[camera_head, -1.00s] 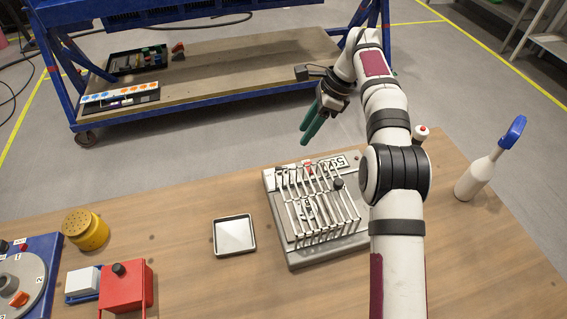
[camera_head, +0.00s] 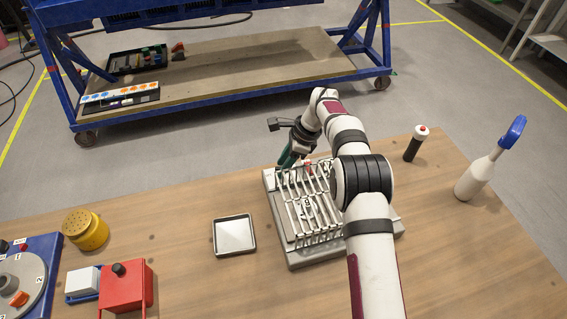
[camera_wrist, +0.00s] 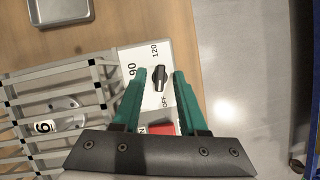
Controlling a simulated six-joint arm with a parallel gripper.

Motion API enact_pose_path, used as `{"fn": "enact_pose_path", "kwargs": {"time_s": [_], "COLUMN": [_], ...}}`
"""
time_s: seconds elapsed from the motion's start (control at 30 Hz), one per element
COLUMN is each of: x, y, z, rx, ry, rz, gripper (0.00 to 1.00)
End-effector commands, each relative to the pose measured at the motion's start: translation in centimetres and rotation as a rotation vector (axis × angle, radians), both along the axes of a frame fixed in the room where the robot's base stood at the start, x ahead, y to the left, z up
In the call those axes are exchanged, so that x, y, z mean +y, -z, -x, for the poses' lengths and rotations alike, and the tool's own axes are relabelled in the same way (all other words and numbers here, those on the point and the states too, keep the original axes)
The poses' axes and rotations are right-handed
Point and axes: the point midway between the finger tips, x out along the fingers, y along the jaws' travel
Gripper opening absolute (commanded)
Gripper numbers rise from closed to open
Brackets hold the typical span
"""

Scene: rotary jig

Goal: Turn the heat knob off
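The heat knob (camera_wrist: 160,77) is a small black elongated knob on a white panel in the wrist view. Labels 90, 120 and OFF stand around it; its exact pointing is hard to read. My gripper (camera_wrist: 160,75) has two green fingers, open and empty, with the knob showing between the fingertips. I cannot tell how far above it they are. In the head view my gripper (camera_head: 288,160) is at the back edge of the grey grill appliance (camera_head: 307,262), and the knob cannot be made out there. A red switch (camera_wrist: 162,128) sits beside the knob panel, partly covered by my gripper.
Metal rack bars (camera_wrist: 75,85) lie beside the panel. A square tray (camera_head: 234,236) is left of the appliance. A dark bottle with a red tip (camera_head: 415,144) and a white bottle with a blue top (camera_head: 488,165) stand right. Further left are a yellow canister (camera_head: 86,231) and red box (camera_head: 126,287).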

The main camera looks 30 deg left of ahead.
Motion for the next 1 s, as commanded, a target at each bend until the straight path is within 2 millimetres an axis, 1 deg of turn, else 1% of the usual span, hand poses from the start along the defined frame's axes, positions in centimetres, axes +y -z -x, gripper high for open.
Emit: {"fn": "enact_pose_path", "kwargs": {"time_s": [0.03, 0.17, 0.2, 0.53, 0.8, 1.0], "x": [0.00, -0.01, -0.01, 0.00, 0.14, 0.11], "y": [-0.02, -0.03, -0.04, -0.04, 0.03, -0.06], "z": [-0.01, -0.01, -0.02, -0.07, -0.22, -0.17], "rx": [0.000, 0.000, 0.000, -0.001, -0.001, -0.001], "ry": [0.000, 0.000, 0.000, -0.016, -0.237, -0.288], "rz": [0.000, 0.000, 0.000, 0.000, 0.000, -0.001], "gripper": [0.31, 0.08, 0.01, 0.00, 0.00, 0.00]}}
